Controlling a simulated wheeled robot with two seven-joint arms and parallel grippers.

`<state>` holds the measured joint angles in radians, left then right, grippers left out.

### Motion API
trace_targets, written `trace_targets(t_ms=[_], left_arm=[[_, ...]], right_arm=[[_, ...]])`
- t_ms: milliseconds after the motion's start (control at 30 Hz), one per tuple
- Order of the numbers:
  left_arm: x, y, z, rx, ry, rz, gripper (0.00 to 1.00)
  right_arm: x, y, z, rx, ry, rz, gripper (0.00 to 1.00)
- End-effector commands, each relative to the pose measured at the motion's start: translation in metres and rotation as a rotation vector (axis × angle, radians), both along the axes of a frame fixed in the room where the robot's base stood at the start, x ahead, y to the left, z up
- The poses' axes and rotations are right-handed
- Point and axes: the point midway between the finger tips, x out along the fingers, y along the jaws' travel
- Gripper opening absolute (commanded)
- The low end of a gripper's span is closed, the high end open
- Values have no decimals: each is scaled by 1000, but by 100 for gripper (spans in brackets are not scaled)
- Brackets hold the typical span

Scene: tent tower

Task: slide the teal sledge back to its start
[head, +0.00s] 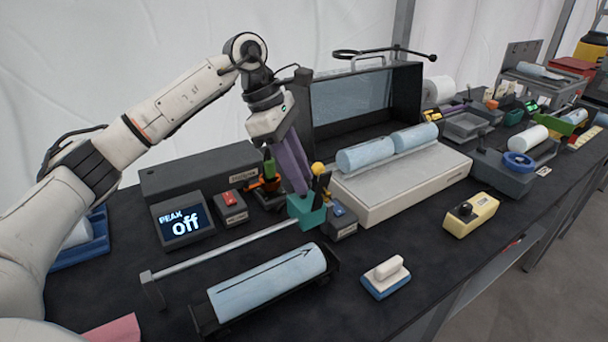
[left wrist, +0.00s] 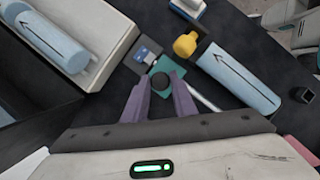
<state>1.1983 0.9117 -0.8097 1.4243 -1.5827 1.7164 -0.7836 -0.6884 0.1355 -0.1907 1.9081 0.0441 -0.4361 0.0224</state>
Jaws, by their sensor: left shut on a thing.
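The teal sledge (head: 307,212) sits at the right, far end of a grey rail (head: 225,247); it also shows in the left wrist view (left wrist: 178,68). A yellow knob (head: 318,168) stands up at the sledge, seen larger in the left wrist view (left wrist: 185,45). My left gripper (head: 303,190) reaches down from above with purple fingers. In the left wrist view its fingers (left wrist: 160,86) are shut on a dark round grip on top of the sledge. The fingers partly hide the grip in the head view.
A light blue roll with an arrow (head: 267,280) lies in a black cradle beside the rail. A small box (head: 342,223) stands close right of the sledge. A display reading "off" (head: 183,220) and a red-button box (head: 230,207) stand behind the rail.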

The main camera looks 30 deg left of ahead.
Motion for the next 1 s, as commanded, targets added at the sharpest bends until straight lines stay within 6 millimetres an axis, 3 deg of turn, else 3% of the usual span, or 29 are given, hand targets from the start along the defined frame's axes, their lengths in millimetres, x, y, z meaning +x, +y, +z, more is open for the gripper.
trace_targets(t_ms=[267, 300, 367, 733, 1000], left_arm=[[4, -2, 3, -1, -14, 2, 0], [4, -2, 3, -1, -14, 2, 31], [4, -2, 2, 0, -14, 2, 41], [2, 0, 6, -1, -10, 1, 42], [-3, 17, 49, -1, -15, 1, 42]], right_arm=[[2, 0, 1, 0, -5, 0, 31], [2, 0, 1, 0, -5, 0, 31], [2, 0, 1, 0, -5, 0, 31], [3, 0, 1, 1, -6, 0, 31], [3, 0, -3, 0, -5, 0, 31]])
